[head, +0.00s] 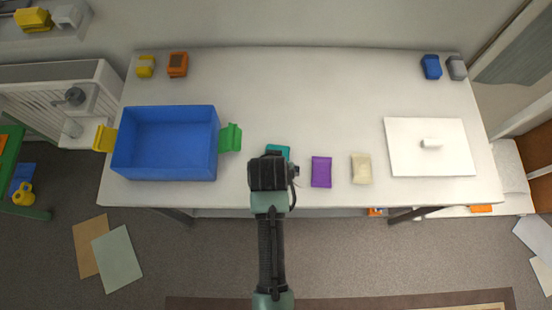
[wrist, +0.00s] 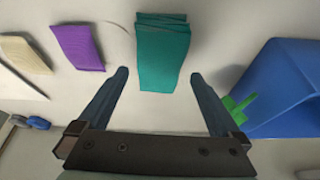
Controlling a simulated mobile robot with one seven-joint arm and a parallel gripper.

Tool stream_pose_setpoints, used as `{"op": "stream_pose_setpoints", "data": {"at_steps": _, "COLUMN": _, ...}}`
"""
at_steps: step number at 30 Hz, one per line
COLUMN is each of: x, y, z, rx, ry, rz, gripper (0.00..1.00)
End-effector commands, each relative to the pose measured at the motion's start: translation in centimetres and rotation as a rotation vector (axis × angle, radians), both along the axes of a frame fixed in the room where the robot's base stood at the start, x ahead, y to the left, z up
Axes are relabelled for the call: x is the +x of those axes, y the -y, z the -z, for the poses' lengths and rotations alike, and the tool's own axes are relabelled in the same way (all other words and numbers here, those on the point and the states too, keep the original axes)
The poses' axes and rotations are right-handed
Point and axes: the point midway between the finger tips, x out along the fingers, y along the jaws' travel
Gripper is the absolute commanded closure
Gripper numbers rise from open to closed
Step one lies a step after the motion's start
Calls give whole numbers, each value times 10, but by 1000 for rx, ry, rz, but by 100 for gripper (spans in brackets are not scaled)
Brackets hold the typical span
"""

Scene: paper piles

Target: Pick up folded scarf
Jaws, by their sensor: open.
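A teal folded cloth (wrist: 163,55), with layered edges like a folded scarf, lies on the white table. In the head view the teal cloth (head: 278,150) is mostly hidden behind my gripper (head: 268,174). In the wrist view my gripper (wrist: 158,77) is open, with one finger on each side of the cloth's near end. Nothing is held; whether the fingers touch the cloth or how high they are above the table, I cannot tell. A purple folded piece (head: 321,172) and a cream one (head: 361,168) lie in a row to its right in the head view.
A blue bin (head: 165,182) with yellow and green side handles stands left on the table (head: 300,90). A white flat panel with a knob (head: 410,160) lies at right. Small yellow, orange, blue and grey items sit at the back corners. The back middle is clear.

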Motion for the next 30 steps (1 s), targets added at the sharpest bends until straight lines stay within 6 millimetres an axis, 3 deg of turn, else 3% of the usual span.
{"op": "stream_pose_setpoints", "data": {"at_steps": 12, "x": 17, "y": 3, "z": 43, "rx": 0, "ry": -1, "rz": 0, "gripper": 0}}
{"op": "stream_pose_setpoints", "data": {"at_steps": 30, "x": 18, "y": 3, "z": 48, "rx": 0, "ry": -1, "rz": 0, "gripper": 0}}
